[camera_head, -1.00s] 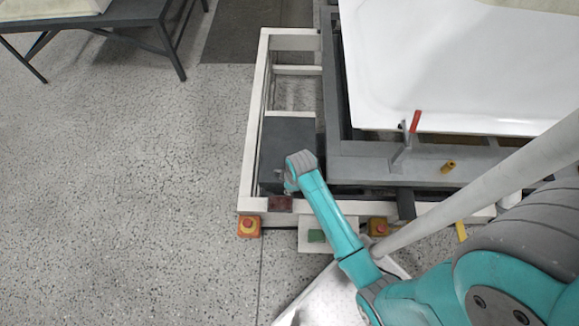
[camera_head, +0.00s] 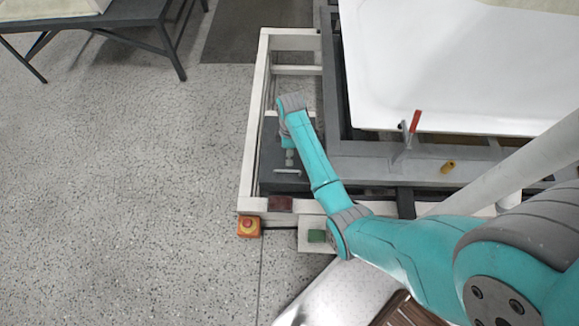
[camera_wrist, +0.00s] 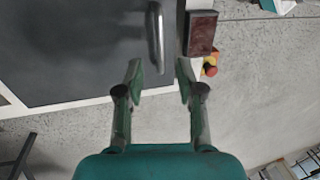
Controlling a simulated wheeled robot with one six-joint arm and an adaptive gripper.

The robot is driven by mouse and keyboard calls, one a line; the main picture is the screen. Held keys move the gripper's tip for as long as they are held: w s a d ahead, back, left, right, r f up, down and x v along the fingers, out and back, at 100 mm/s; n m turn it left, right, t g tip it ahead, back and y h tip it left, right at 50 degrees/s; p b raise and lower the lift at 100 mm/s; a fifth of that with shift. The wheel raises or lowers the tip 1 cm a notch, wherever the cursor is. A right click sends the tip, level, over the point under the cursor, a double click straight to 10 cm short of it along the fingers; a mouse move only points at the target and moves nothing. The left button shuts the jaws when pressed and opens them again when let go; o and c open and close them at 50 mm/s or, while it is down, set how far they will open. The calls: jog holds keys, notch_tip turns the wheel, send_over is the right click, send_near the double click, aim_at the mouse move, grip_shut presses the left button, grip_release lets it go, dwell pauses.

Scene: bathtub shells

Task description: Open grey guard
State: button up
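The grey guard (camera_head: 268,150) is a dark flat panel inside a white frame at the left of the bathtub stand. My arm covers part of it in the head view. In the wrist view the guard (camera_wrist: 75,45) fills the upper left, with a shiny metal bar handle (camera_wrist: 155,38) near its right edge. My gripper (camera_wrist: 159,75) is open and empty, its two fingers apart. The handle lies ahead of the gap between the fingertips, and I see no contact. In the head view my gripper (camera_head: 288,170) is small and partly hidden under the arm, over the guard.
A dark red block (camera_head: 280,204) sits on the frame's front rail, beside the handle. A white tub shell (camera_head: 440,70) and red-handled clamp (camera_head: 413,125) stand right.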

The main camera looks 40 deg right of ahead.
send_over(289, 167)
jog(key=s+a, duration=0.2)
notch_tip(289, 167, down, 7)
jog(key=shift+s+d+r, duration=0.1)
jog(key=shift+s, duration=0.05)
grip_shut()
